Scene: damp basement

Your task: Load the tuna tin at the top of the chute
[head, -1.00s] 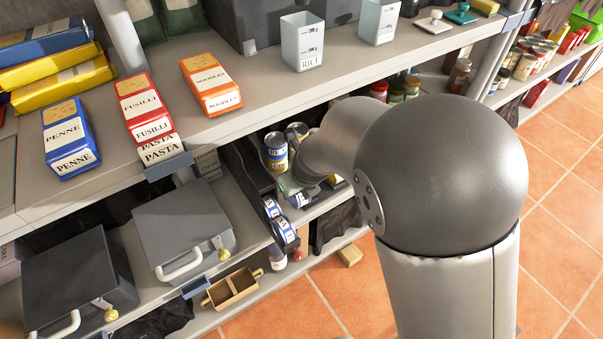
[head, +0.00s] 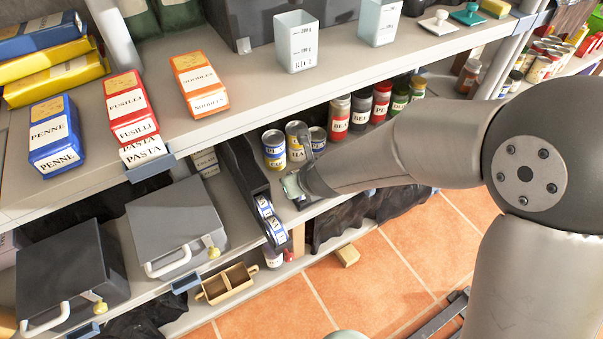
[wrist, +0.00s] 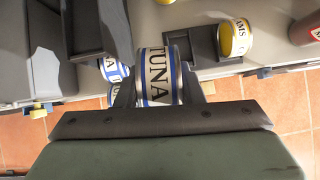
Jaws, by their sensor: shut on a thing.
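The tuna tin (wrist: 158,80), with a white, blue-edged label reading TUNA, is between the fingers of my gripper (wrist: 160,92) in the wrist view. The gripper is shut on it. The dark chute (head: 243,165) slopes down toward the front of the middle shelf in the head view, with blue-and-white tins (head: 269,220) at its low end. My gripper (head: 298,186) is just right of the chute there, and the held tin cannot be made out in that view. In the wrist view the chute (wrist: 105,25) is up and left of the held tin, with tins (wrist: 112,70) beside it.
Upright tins (head: 273,158) and jars (head: 338,120) stand on the middle shelf behind my gripper. In the wrist view a yellow-topped tin (wrist: 236,42) is up and right. Grey boxes (head: 178,230) and a wooden caddy (head: 228,285) are left and below. The upper shelf overhangs.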

